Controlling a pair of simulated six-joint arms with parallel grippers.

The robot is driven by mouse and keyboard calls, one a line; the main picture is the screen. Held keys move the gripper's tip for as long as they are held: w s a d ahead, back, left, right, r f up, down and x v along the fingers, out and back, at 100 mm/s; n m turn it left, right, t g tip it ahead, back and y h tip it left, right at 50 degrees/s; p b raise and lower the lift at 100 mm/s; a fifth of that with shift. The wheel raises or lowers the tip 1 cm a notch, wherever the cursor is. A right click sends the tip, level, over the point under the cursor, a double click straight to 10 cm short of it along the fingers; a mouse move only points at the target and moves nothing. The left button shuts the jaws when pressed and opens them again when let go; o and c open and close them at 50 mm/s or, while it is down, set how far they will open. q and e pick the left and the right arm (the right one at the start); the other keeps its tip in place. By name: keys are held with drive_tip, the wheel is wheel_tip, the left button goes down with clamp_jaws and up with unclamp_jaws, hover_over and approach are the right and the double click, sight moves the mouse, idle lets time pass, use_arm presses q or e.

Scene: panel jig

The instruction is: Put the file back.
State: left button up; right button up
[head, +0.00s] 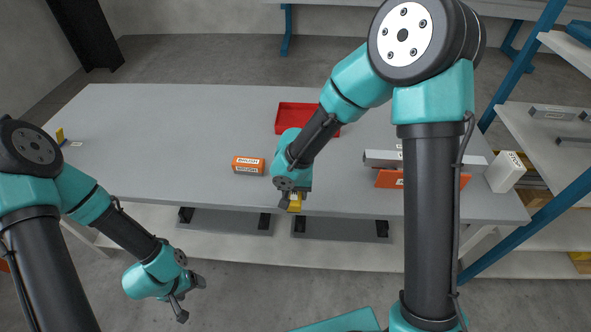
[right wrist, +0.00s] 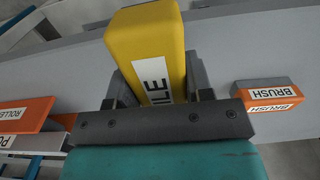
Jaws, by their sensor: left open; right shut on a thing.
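The file is a yellow block with a white label reading "ILE" in the part that shows; it is in the right wrist view (right wrist: 147,42) and small in the head view (head: 295,206). My right gripper (head: 293,197) is shut on it, with one finger on each side of the block in the right wrist view (right wrist: 155,88). In the head view it holds the file at the front edge of the grey table (head: 170,130). My left gripper (head: 191,299) is open and empty, in front of the table and over the floor.
An orange brush box (head: 248,170) lies left of my right gripper. A red tray (head: 292,113) is behind it. An orange roller box (head: 388,180), a grey box (head: 380,157) and a white box (head: 505,172) are at the right. A small yellow item (head: 60,135) stands far left. The table's left half is mostly clear.

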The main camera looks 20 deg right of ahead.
drive_tip(key=w+d, duration=0.1)
drive_tip(key=w, duration=0.3)
drive_tip(key=w+d, duration=0.1)
drive_tip(key=w, duration=0.3)
drive_tip(key=w+d+f, duration=0.1)
drive_tip(key=w, duration=0.3)
drive_tip(key=shift+w+d+f, duration=0.1)
drive_tip(key=shift+w+d, duration=0.2)
drive_tip(key=shift+w, duration=0.05)
drive_tip(key=shift+w+d, duration=0.1)
drive_tip(key=shift+w, duration=0.25)
drive_tip(key=shift+w+f, duration=0.1)
drive_tip(key=shift+f, duration=1.7)
drive_tip(key=shift+f, duration=0.1)
drive_tip(key=o, duration=0.4)
drive_tip(key=shift+f, duration=0.1)
drive_tip(key=o, duration=0.5)
